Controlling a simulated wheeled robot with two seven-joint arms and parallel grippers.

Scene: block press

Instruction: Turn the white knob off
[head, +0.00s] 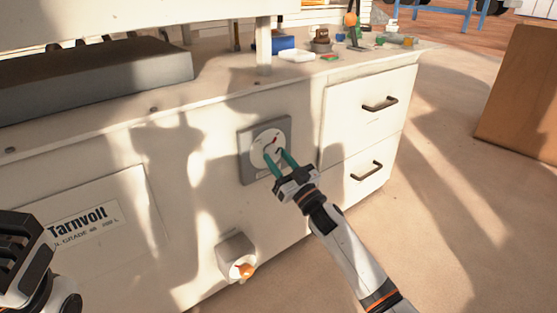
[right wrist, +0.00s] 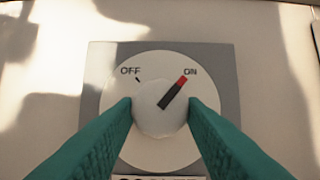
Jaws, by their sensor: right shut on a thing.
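The white knob (right wrist: 152,112) sits on a round white dial (right wrist: 150,68) with the words OFF at left and ON at right. Its red and black pointer (right wrist: 174,92) points up and right at ON. The dial's grey square plate (head: 245,160) is on the front of the white cabinet in the head view. My right gripper (head: 274,160) has its green fingers on both sides of the knob, shut on it; it also shows in the right wrist view (right wrist: 160,106). My left gripper (head: 18,245) is dark, at the lower left edge; its fingertips are not clear.
Drawers with dark handles (head: 380,104) are at the right. Small items, including a blue box (head: 283,44), stand on the counter. The floor at right is clear near the cabinet.

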